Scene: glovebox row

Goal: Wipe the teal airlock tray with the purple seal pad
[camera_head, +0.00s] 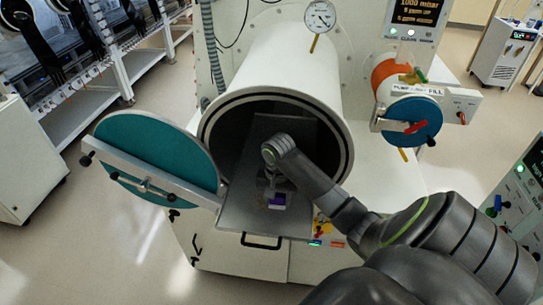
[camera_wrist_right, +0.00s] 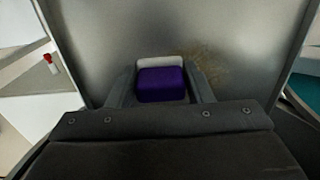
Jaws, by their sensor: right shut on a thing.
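The airlock tray (camera_head: 238,205) is a flat metal plate that looks grey here, not teal. It reaches out of the round chamber mouth, and its surface also fills much of the right wrist view (camera_wrist_right: 110,40). A brownish smudge (camera_wrist_right: 210,65) marks it just right of the pad. The purple seal pad (camera_head: 278,201), with a white back part, shows between my fingers in the right wrist view (camera_wrist_right: 160,85). My right gripper (camera_head: 273,190) is shut on the pad at the tray's outer part. Whether the pad touches the tray is unclear. My left gripper is out of view.
A white cylindrical chamber (camera_head: 290,65) surrounds the tray's inner end. Its round teal door (camera_head: 160,145) stands open at left. A smaller port with a blue cap (camera_head: 412,122) is at right. A white cabinet (camera_head: 240,262) stands below the tray.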

